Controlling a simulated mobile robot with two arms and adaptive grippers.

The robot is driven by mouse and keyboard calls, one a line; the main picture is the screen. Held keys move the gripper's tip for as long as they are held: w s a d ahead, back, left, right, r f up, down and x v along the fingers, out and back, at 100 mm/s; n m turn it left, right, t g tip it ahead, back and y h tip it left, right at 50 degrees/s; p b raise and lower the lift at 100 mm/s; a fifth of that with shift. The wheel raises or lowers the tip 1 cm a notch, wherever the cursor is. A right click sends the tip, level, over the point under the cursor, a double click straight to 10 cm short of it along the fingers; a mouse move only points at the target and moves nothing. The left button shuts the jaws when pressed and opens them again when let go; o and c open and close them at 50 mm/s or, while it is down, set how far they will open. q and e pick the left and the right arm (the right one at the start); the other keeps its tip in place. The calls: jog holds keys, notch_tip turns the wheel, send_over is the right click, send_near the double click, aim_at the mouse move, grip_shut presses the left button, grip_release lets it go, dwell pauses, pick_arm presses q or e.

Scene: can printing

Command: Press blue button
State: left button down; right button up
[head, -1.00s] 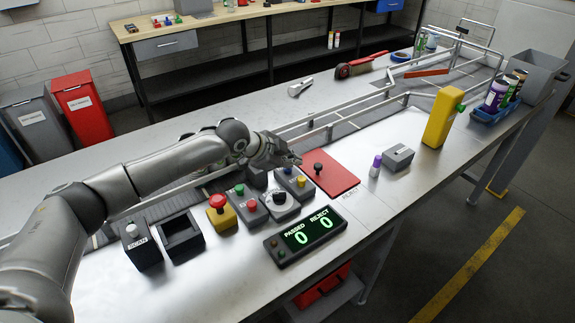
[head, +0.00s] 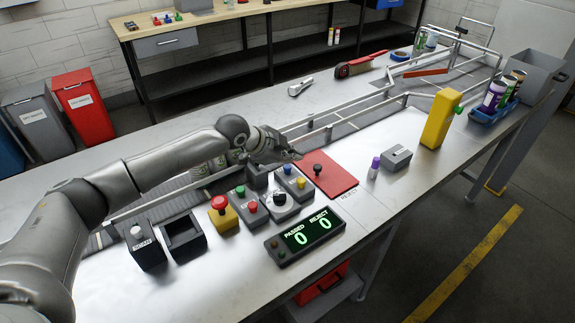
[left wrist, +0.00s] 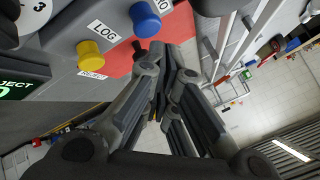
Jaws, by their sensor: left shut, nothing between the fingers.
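The blue button (head: 287,169) sits on a small grey box (head: 291,182) that also carries a yellow button (head: 301,183). In the left wrist view the blue button (left wrist: 145,19) is large at the top, left of my fingers, with the yellow button (left wrist: 90,53) marked LOG beside it. My left gripper (head: 299,156) is shut and empty. In the head view it hangs just behind the blue button. In the left wrist view its fingertips (left wrist: 173,48) appear apart from the button. My right gripper is not in view.
Close by stand a dial box (head: 279,200), a red-and-green button box (head: 249,206), an emergency stop (head: 219,205) and a red reject mat (head: 328,177) with a black knob. A counter display (head: 306,236) reads 0 and 0. Conveyor rails (head: 345,116) run behind.

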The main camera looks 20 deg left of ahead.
aim_at(290, 168)
pick_arm(q)
notch_tip(290, 168, up, 5)
jog(key=p, duration=0.5)
jog(key=shift+r, duration=0.1)
dwell(0.7)
